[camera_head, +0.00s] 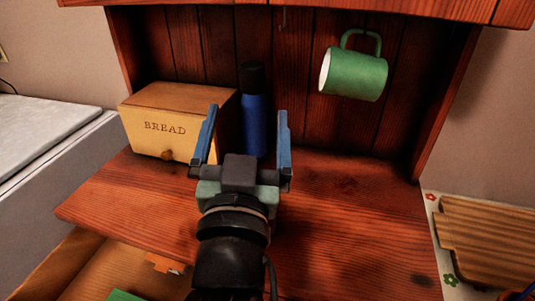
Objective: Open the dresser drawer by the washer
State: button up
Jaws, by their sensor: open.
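The dark red wood dresser (345,205) fills the middle, its top board ending in a front edge at the lower left. Below that edge, a lighter wood drawer (112,268) stands pulled out, with its inside showing; its front and handle are out of view. The white washer (40,150) is at the left, beside the dresser. My gripper (248,120) is open and empty, its two blue fingers apart above the dresser top. My arm hides part of the board and the drawer's right part.
A bread box (165,130) and a blue bottle (255,120) stand at the back. A green mug (355,75) hangs from a hook. The drawer holds an orange object (165,264) and a green object (122,296). A slatted wooden board (490,240) is at the right.

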jog(key=s+f+g+h+p, duration=0.1)
jog(key=s+f+g+p, duration=0.25)
jog(key=f+p, duration=0.35)
jog(key=s+f+g+p, duration=0.2)
jog(key=f+g+p, duration=0.2)
jog(key=f+p, duration=0.4)
jog(key=x, duration=0.7)
jog(key=shift+w+a+r, duration=0.1)
jog(key=shift+w+r, duration=0.05)
jog(key=shift+w, duration=0.15)
jog(key=shift+r+p+x, duration=0.1)
jog(key=shift+p+x, duration=0.15)
jog(key=shift+x, duration=1.1)
jog(key=shift+r+p+x, duration=0.15)
jog(key=shift+p+x, duration=0.1)
jog(key=shift+x, duration=1.05)
jog(key=shift+w, duration=0.1)
